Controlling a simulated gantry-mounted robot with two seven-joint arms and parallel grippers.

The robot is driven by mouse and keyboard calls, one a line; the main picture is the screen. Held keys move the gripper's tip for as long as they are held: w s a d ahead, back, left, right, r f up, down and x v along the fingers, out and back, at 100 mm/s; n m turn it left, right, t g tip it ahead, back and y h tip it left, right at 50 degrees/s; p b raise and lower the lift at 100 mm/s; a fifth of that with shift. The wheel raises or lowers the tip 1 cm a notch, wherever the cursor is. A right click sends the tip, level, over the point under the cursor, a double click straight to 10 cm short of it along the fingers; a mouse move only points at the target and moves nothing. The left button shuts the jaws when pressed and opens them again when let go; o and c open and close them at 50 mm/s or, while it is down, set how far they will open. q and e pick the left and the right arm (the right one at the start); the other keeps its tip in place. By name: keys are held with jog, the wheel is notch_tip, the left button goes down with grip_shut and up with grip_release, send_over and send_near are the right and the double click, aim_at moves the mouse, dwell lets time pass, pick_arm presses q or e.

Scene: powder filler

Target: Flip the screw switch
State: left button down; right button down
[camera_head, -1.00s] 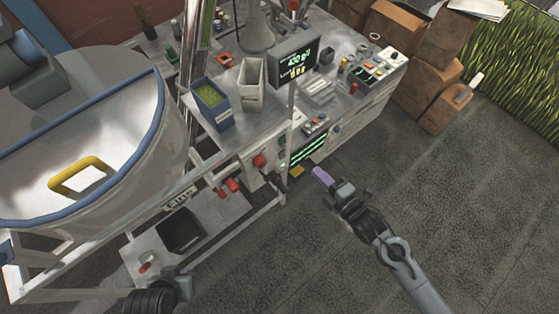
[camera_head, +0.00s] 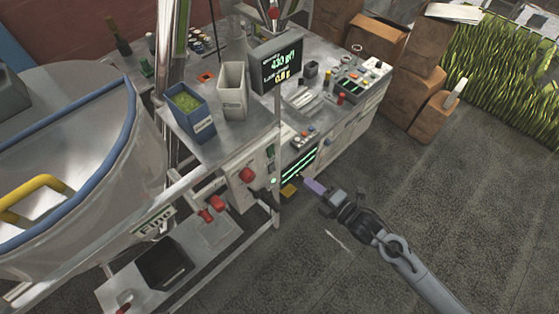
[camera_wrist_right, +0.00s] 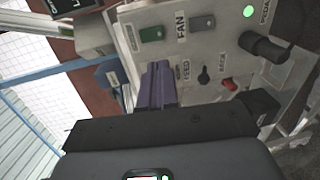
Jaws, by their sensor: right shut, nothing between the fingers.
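The machine's control panel shows at the left of the head view, with a red knob (camera_head: 247,175) on its face. The right wrist view shows the panel closer: a green switch (camera_wrist_right: 151,34), a grey switch (camera_wrist_right: 202,23) beside a FAN label, a small black switch (camera_wrist_right: 204,75) near a FEED label, a red switch (camera_wrist_right: 231,84) and a large black knob (camera_wrist_right: 263,46). I cannot clearly read a SCREW label. My right gripper (camera_head: 314,187) is shut and empty, its purple fingers (camera_wrist_right: 157,84) pointing towards the panel without visible contact. My left gripper is out of view.
A blue bin (camera_head: 190,112) and white bin (camera_head: 232,92) stand on the counter. A large hopper (camera_head: 75,170) fills the left. Floor (camera_head: 450,200) is clear at right.

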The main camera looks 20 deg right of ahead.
aim_at(273, 155)
jog(key=shift+w, duration=0.1)
jog(key=x, duration=1.4)
